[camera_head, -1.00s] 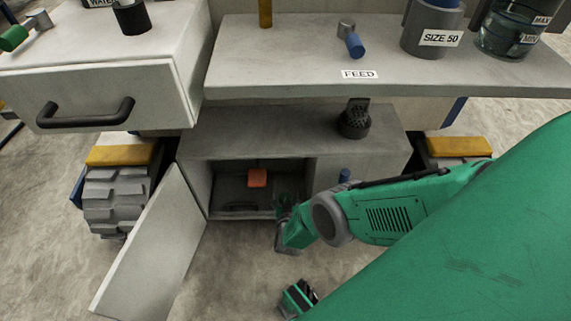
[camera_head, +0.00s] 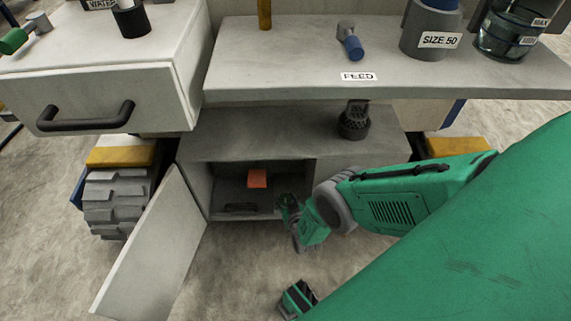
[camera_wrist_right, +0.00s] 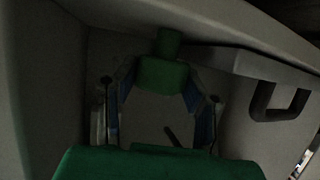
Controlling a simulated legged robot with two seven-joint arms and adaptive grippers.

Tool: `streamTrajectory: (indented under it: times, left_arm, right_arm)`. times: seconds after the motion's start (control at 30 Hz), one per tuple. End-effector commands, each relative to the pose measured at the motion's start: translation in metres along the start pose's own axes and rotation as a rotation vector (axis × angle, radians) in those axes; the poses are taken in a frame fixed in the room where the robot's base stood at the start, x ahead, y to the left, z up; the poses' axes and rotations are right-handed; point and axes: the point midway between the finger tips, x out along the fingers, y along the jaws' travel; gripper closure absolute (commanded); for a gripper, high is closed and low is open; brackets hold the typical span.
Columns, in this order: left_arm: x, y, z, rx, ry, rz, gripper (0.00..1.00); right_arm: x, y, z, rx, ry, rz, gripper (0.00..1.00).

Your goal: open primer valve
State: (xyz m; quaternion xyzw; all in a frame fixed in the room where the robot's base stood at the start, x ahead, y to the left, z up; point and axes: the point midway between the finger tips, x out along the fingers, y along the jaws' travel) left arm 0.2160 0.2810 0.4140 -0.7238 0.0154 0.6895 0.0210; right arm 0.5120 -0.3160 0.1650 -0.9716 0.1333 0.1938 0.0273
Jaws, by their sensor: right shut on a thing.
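My right gripper (camera_head: 290,212) reaches into the right side of the open lower compartment, where my arm partly hides it. In the right wrist view its two blue-padded fingers (camera_wrist_right: 160,84) stand on either side of a dark green knob-like part (camera_wrist_right: 162,74) and are shut on it. A narrower green cylinder (camera_wrist_right: 170,42) rises above that part. The view is dim, and no label shows which valve this is.
A cabinet door (camera_head: 155,245) hangs open at left. An orange block (camera_head: 257,178) is in the compartment. A FEED shelf (camera_head: 300,60) overhangs with a blue-handled valve (camera_head: 352,45). The right wrist view shows a dark handle (camera_wrist_right: 280,103) close on the right.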

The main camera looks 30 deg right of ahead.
Motion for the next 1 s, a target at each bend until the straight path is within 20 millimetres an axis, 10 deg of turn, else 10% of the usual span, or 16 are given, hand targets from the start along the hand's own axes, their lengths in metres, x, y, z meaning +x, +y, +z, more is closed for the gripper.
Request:
streamTrajectory:
  times: [0.57, 1.0]
  left_arm:
    - [-0.001, 0.000, 0.001, 0.000, 0.002, 0.000, 0.64]
    - [-0.001, 0.000, 0.001, 0.000, 0.002, 0.000, 0.64]
  right_arm:
    - [-0.008, 0.000, 0.002, -0.001, -0.004, 0.001, 0.41]
    - [-0.073, -0.001, 0.002, -0.001, -0.006, -0.001, 0.41]
